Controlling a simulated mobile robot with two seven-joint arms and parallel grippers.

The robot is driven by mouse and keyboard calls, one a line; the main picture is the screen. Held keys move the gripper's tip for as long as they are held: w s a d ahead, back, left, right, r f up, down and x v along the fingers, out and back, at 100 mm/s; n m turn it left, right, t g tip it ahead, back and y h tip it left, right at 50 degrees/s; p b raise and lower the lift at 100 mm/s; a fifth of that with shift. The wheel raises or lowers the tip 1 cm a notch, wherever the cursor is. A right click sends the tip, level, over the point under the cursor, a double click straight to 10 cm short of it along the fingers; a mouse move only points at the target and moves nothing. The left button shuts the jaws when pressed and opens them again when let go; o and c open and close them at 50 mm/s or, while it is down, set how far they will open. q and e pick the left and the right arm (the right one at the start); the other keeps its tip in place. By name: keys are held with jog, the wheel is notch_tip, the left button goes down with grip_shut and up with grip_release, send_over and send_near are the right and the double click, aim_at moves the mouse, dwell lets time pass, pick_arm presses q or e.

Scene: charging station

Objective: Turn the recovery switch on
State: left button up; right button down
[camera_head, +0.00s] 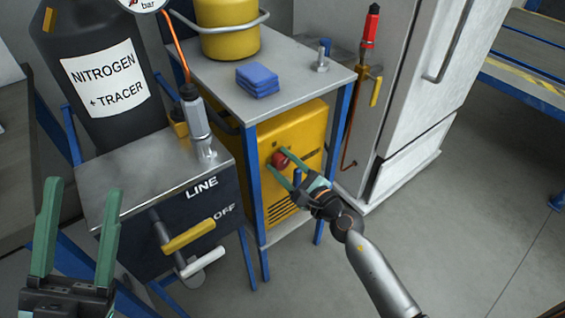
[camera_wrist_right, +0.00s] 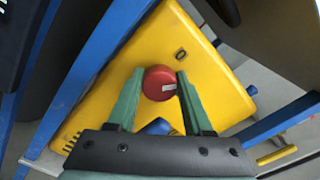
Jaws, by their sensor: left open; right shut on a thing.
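A red round knob, the switch (camera_head: 281,160), sits on the front of a yellow recovery unit (camera_head: 310,128) on the lower shelf of the blue-framed cart. My right gripper (camera_head: 287,168) is at the unit's front with its green fingers around the knob. In the right wrist view the red knob (camera_wrist_right: 159,83) lies between the two fingertips (camera_wrist_right: 157,78), shut on it. A small pale mark shows on the knob's right side. My left gripper (camera_head: 80,195) is open and empty at the lower left, away from the unit.
A black nitrogen cylinder (camera_head: 100,75) stands at the left. A dark box marked LINE and OFF (camera_head: 200,205) has a yellow lever (camera_head: 188,236) left of the cart. Blue cloths (camera_head: 257,78) lie on the cart top. A white cabinet (camera_head: 415,90) stands right; floor at right is clear.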

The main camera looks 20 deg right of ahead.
jog(key=m+p, duration=0.1)
jog(key=m, duration=0.3)
jog(key=shift+d+r, duration=0.1)
jog(key=m+p, duration=0.1)
jog(key=m, duration=0.4)
jog(key=shift+w+m, duration=0.1)
jog(key=shift+m, duration=0.7)
jog(key=shift+c, duration=1.5)
grip_release()
